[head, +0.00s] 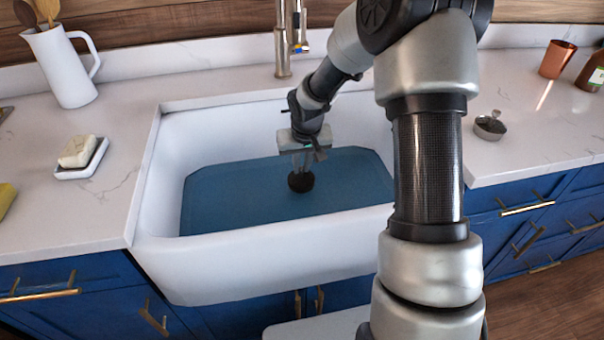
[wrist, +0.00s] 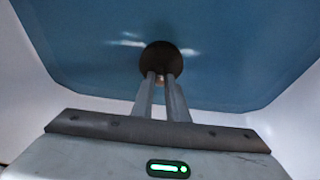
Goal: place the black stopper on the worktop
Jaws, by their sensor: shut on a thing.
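The black stopper (head: 301,182) is a dark round piece inside the white sink (head: 230,262), at or just above the blue water. My gripper (head: 302,170) reaches down into the sink and is shut on the stopper. Whether the stopper's underside touches the water, I cannot tell. The white marbled worktop (head: 540,120) lies on both sides of the sink.
Blue water (head: 235,200) covers the sink floor. A faucet (head: 284,40) stands behind. On the left are a white jug (head: 65,70) and a soap dish (head: 82,165); on the right, a small metal strainer (head: 490,126) and a copper cup (head: 557,59). The right worktop's front is clear.

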